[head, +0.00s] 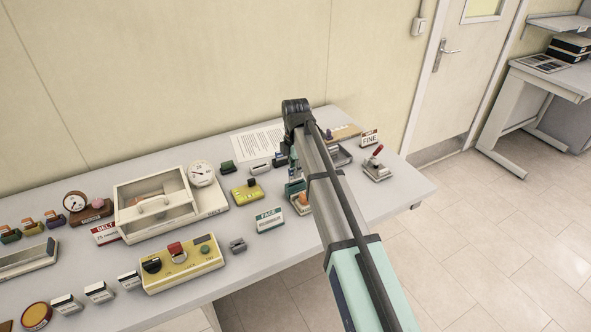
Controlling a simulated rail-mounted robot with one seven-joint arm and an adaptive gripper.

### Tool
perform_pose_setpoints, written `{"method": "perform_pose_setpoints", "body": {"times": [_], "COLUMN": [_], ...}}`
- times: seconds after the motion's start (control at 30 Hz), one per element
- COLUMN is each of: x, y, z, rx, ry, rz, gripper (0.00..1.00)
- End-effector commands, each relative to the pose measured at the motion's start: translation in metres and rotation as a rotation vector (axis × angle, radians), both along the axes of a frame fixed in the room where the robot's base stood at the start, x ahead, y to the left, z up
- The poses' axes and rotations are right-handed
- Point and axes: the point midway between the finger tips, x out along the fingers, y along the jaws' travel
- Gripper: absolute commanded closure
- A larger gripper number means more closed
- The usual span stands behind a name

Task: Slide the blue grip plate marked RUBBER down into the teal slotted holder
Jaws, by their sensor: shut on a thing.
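My arm reaches across the right part of the table, and its wrist bends down at the far end. My gripper (294,160) is mostly hidden behind my own arm link; only a small dark part shows at the link's left edge. It is shut on a small bluish piece (295,174), apparently the blue grip plate, whose RUBBER marking I cannot read. Just below is a small teal holder (293,188), partly covered by the arm. Its slot is too small to make out. I cannot tell whether plate and holder touch.
A green-topped FACE card (269,220) and an orange knob (304,198) are close by. A yellow-green block (247,193) and a clear-lidded case (155,205) stand left. A red-handled clamp (376,170) and FINE card (369,138) are right. The table's right end is bare.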

Motion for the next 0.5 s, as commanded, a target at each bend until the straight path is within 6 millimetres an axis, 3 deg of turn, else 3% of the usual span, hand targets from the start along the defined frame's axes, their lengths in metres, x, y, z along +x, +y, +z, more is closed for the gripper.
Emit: {"method": "perform_pose_setpoints", "body": {"times": [0.5], "x": [-0.0001], "y": [0.0000], "z": [-0.0076], "rx": [0.000], "ry": [0.000], "rz": [0.000], "gripper": [1.00]}}
